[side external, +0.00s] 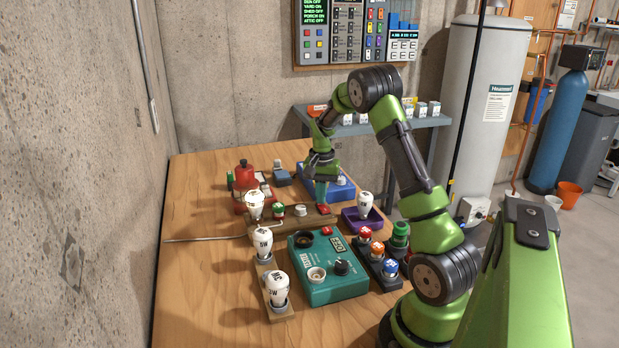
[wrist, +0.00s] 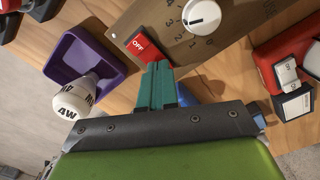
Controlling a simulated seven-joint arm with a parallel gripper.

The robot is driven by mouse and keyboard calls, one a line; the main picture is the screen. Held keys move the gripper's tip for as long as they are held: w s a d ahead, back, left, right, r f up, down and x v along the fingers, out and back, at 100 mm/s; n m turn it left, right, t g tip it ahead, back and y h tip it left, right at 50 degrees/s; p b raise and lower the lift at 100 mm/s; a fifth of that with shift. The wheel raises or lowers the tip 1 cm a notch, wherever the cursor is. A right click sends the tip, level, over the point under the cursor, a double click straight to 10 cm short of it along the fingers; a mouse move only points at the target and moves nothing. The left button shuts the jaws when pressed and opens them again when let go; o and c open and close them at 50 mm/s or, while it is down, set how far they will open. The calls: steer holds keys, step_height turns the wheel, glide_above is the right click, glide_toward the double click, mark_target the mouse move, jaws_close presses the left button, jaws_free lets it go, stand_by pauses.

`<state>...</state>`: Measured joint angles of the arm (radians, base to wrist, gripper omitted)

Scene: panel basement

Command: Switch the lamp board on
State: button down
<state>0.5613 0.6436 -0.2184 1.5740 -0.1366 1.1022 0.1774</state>
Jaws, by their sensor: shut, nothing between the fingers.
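The wooden lamp board (side external: 305,223) lies mid-table with a white bulb (side external: 255,203), a white knob (side external: 300,210) and a red switch (side external: 323,209) at its right end. In the wrist view, the red switch (wrist: 141,47) reads OFF, beside the numbered knob (wrist: 201,17) on the board (wrist: 190,48). My gripper (side external: 322,201) points down over the switch end, with its teal fingers closed together and empty. In the wrist view, the fingertips (wrist: 158,67) are right at the switch's near edge; I cannot tell whether they touch it.
A purple tray (side external: 362,221) with a bulb stands right of the board. A teal box (side external: 328,281) stands in front, with bulb stands (side external: 276,290) left of it and a button strip (side external: 376,263) right. Red (side external: 252,188) and blue (side external: 340,191) devices stand behind. The left table is mostly clear.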

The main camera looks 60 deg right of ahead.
steer(key=shift+r, duration=3.5)
steer(key=shift+f, duration=0.2)
steer(key=shift+s+a+f, duration=0.35)
steer(key=shift+a+f, duration=0.05)
steer(key=s+a+r+n+t, duration=0.1)
steer(key=a+r+n+t, duration=0.2)
steer(key=a, duration=0.6)
steer(key=s+a+r+n, duration=0.1)
steer(key=a+r+n, duration=0.1)
steer(key=a+r, duration=0.5)
steer(key=s+a+r+n+t+y, duration=0.1)
steer(key=s+a+n+t, duration=0.1)
steer(key=a, duration=0.6)
steer(key=s+a+r+n+t+y, duration=0.1)
steer(key=s+a+r+n+t, duration=0.1)
steer(key=s+a+n, duration=0.2)
steer(key=s+a, duration=0.3)
steer(key=a, duration=0.2)
steer(key=shift+s+a, duration=0.2)
